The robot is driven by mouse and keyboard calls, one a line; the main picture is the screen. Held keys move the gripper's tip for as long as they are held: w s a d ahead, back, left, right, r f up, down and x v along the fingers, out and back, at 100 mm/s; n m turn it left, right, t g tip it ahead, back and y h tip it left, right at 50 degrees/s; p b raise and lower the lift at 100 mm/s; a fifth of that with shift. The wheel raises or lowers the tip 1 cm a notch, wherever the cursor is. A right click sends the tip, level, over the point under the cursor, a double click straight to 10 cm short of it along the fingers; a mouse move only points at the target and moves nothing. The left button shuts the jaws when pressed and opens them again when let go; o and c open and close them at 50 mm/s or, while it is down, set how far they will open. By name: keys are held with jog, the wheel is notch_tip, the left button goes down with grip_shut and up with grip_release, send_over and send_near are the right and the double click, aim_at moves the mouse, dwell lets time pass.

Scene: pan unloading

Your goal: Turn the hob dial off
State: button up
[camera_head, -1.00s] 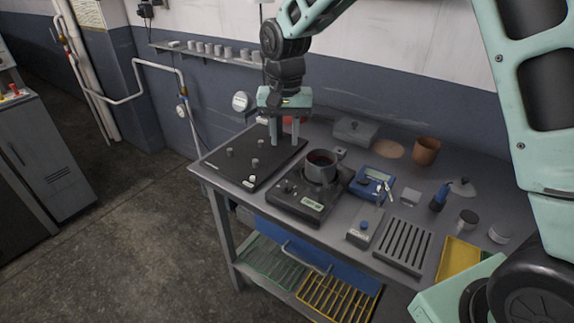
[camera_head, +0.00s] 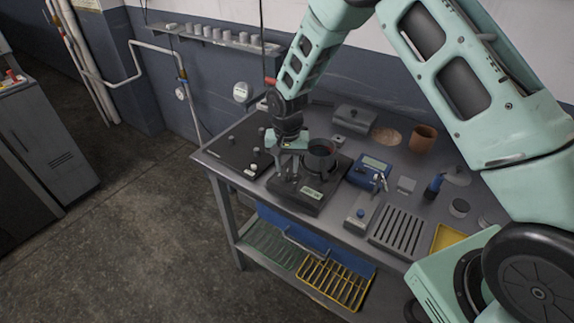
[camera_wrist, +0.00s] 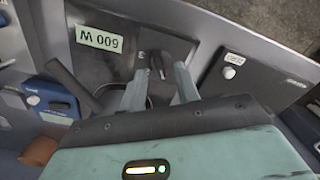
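The hob is a dark flat unit (camera_head: 302,201) on the bench; its label reads "M 009" in the wrist view (camera_wrist: 100,38). The hob dial (camera_wrist: 157,63) is a small dark knob, seen in the wrist view just beyond and between my fingertips. My gripper (camera_head: 286,175) points down over the left front of the hob, left of the pan. Its fingers (camera_wrist: 158,76) are apart, with a gap around the dial; I cannot tell if they touch it. The dial is hidden in the head view.
A black board with pegs (camera_head: 232,150) lies left of the hob. A blue meter (camera_head: 368,172) and a grey box with a blue button (camera_head: 361,212) stand to the right. A slotted rack (camera_head: 398,230) and a brown pot (camera_head: 422,138) are further right.

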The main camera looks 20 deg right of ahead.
jog(key=shift+f, duration=1.1)
grip_shut()
jog(key=n+b, duration=0.1)
jog(key=n, duration=0.2)
jog(key=shift+f+b, duration=0.1)
jog(key=shift+b, duration=0.3)
jog(key=n+b, duration=0.1)
jog(key=n, duration=0.1)
jog(key=shift+n, duration=0.4)
jog(key=n+b, duration=0.1)
jog(key=n, duration=0.4)
jog(key=shift+n+b, duration=0.35)
jog(key=shift+n, duration=0.35)
